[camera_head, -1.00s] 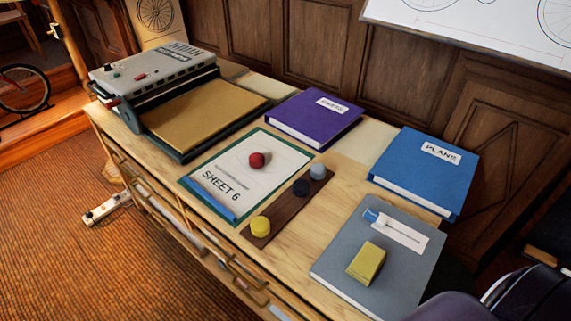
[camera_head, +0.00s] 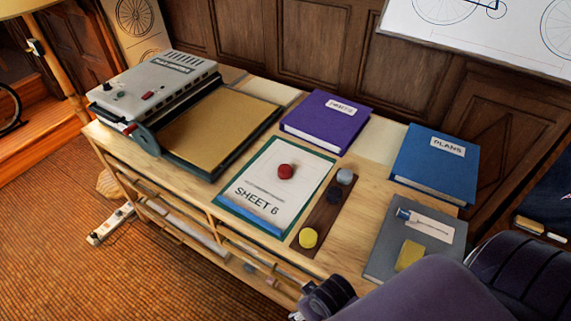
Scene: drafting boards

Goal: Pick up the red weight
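The red weight (camera_head: 286,171) is a small round knob. It sits on the upper part of the white page marked SHEET 6 (camera_head: 262,192), which lies on a green-edged board. My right arm comes in from the lower right, and its dark joint shows at the bottom edge. The fingers of my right gripper cannot be made out. My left gripper is not in view.
A brown strip (camera_head: 318,219) beside the sheet holds yellow (camera_head: 308,238), dark (camera_head: 334,195) and grey (camera_head: 345,177) weights. A purple binder (camera_head: 325,121), blue binder (camera_head: 436,163) and grey folder (camera_head: 385,248) lie around. A grey machine (camera_head: 153,84) stands left.

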